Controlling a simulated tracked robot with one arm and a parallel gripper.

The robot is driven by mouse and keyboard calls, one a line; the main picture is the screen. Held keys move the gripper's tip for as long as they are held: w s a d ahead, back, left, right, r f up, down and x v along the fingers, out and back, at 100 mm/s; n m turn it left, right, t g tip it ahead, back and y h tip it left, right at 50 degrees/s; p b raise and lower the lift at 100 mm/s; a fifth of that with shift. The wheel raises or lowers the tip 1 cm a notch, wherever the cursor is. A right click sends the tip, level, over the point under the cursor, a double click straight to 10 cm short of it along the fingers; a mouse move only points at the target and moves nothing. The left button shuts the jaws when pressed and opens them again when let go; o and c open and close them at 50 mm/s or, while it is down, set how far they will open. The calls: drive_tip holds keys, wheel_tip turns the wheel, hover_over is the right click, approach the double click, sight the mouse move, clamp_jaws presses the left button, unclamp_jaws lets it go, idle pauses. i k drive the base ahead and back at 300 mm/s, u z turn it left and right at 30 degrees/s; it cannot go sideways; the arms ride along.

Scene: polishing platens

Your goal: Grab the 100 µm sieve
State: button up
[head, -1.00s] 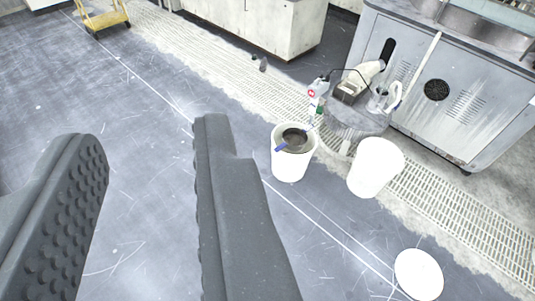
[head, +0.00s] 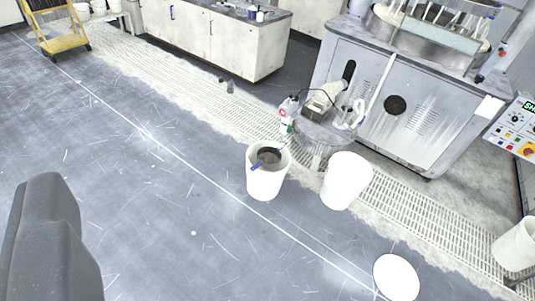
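A round, dark, sieve-like piece with a blue handle (head: 268,156) sits at the mouth of a white bucket (head: 266,183) on the floor, near the middle of the head view. No mesh marking can be read, so I cannot tell whether it is the 100 µm sieve. One dark grey finger of my gripper (head: 50,245) shows at the lower left. The other finger is not in view. My gripper is well to the left of the bucket in the picture and touches nothing visible.
A second white bucket (head: 345,183) stands to the right, and a white disc (head: 397,277) lies in front. A low round stand (head: 318,138) with bottles and a grey machine cabinet (head: 400,105) are behind. Open floor (head: 170,220) lies left of the buckets.

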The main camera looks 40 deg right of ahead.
sight(269, 157)
drive_tip(key=i, duration=1.4)
drive_tip(key=z, duration=0.65)
drive_tip(key=i, duration=1.3)
drive_tip(key=z, duration=1.2)
drive_tip(key=i, duration=0.65)
drive_tip(key=z, duration=0.35)
